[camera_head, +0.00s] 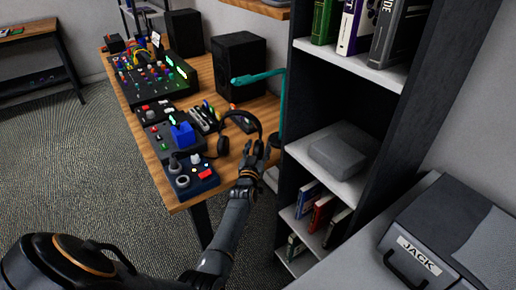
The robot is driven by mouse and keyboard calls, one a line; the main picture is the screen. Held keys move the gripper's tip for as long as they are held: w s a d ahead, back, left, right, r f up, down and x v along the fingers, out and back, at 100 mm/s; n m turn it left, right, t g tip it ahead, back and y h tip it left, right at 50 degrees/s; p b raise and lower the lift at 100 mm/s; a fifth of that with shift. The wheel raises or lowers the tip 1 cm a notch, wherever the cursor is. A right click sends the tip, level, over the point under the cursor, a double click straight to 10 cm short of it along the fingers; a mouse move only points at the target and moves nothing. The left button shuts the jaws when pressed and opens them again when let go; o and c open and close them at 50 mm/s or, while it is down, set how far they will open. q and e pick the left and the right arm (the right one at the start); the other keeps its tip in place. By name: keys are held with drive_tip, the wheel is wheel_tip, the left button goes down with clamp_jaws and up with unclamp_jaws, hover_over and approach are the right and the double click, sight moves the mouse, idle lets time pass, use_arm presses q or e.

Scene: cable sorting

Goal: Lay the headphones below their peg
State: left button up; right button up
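The black headphones (223,146) are at the right front of the wooden desk, with the headband arched up and one ear cup to the left. My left gripper (254,148) is at the right side of the headband, fingers pointing up the picture. It overlaps that side, and I cannot tell whether its fingers are closed on it. A dark round part shows just right of the fingers, perhaps the other ear cup. A teal peg (258,78) with an upright post stands above and behind the headphones, its arm reaching left. My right gripper is not in view.
The desk (173,198) holds a blue pedal (193,178), other small control boxes, a mixer (150,77) with cables and a black speaker (239,66). A dark shelf (298,153) with books and a grey box stands close on the right. A case marked JACK (418,257) is at lower right.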

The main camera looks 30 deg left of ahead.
use_arm(q)
drive_tip(key=shift+r, duration=0.2)
drive_tip(key=shift+s+d+f, duration=0.1)
drive_tip(key=shift+s+d, duration=0.05)
drive_tip(key=shift+s, duration=0.15)
drive_tip(key=p+v, duration=0.1)
drive_tip(key=v, duration=1)
drive_tip(key=s+d+f+m+g+h, duration=0.15)
drive_tip(key=s+d+f, duration=0.25)
drive_tip(key=f, duration=0.5)
drive_tip(key=s+d+f+m+g+h, duration=0.1)
drive_tip(key=s+d+f+g+h, duration=0.2)
drive_tip(key=f, duration=0.7)
drive_tip(key=s+d+f+m+g+h, duration=0.1)
drive_tip(key=s+d+f+g, duration=0.1)
drive_tip(key=s+d+f, duration=0.5)
drive_tip(key=s+d+f+m+g+h, duration=0.2)
drive_tip(key=s+f+g, duration=0.3)
drive_tip(key=s+f, duration=1.2)
drive_tip(key=s+a+f+g, duration=0.1)
drive_tip(key=s+f+g, duration=0.1)
drive_tip(key=s, duration=0.7)
drive_tip(key=s+f+m+g, duration=0.1)
drive_tip(key=s+f+g, duration=0.1)
drive_tip(key=s, duration=0.7)
drive_tip(key=shift+s+a+y, duration=0.2)
drive_tip(key=shift+a+y, duration=0.15)
